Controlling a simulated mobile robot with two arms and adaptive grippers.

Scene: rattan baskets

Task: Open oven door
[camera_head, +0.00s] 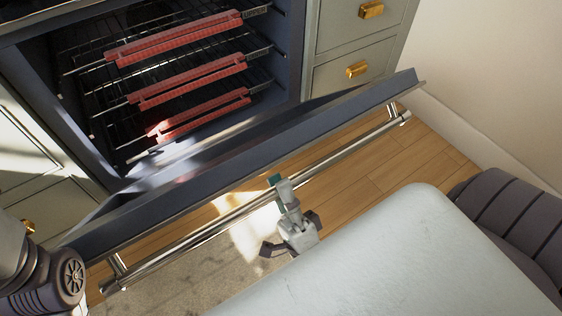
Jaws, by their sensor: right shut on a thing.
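The oven door (240,150) is a dark blue-grey panel, tilted down and partly open, so the oven cavity behind it shows. Its long metal bar handle (345,152) runs along the door's outer face. My right gripper (279,203) is at the middle of the bar and shut on the handle; its fingers partly hide the bar there. Part of my left arm shows at the lower left, by the handle's left end, but its gripper is out of view.
Inside the oven (180,75) are several wire racks with red guards (185,82) on their front edges. Drawers with gold knobs (357,69) stand right of the oven. A wall is at the right. Wooden floor (400,160) and a rug (190,285) lie below the door.

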